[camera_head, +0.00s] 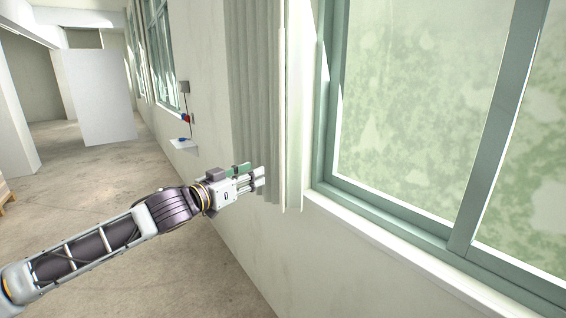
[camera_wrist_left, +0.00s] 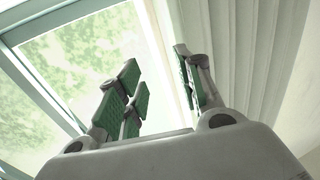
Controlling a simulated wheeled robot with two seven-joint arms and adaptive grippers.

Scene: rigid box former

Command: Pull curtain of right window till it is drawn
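The pale grey-green curtain (camera_head: 265,100) hangs in narrow vertical folds, bunched at the left side of the window (camera_head: 420,100). The glass beside it is uncovered. My left gripper (camera_head: 257,177) is at the lower part of the curtain, its fingers overlapping the folds in the head view. In the left wrist view its green-padded fingers (camera_wrist_left: 157,62) are spread apart, with a bright strip visible between them. The curtain folds (camera_wrist_left: 245,50) lie behind and to the right of the right-hand finger there. I cannot tell whether a finger touches the cloth. My right gripper is not in view.
A white sill (camera_head: 390,250) runs below the green window frame (camera_head: 400,212). A small wall shelf (camera_head: 183,145) with small items stands out further along the wall. The concrete floor (camera_head: 110,180) at left is mostly clear, with a white panel (camera_head: 95,95) beyond.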

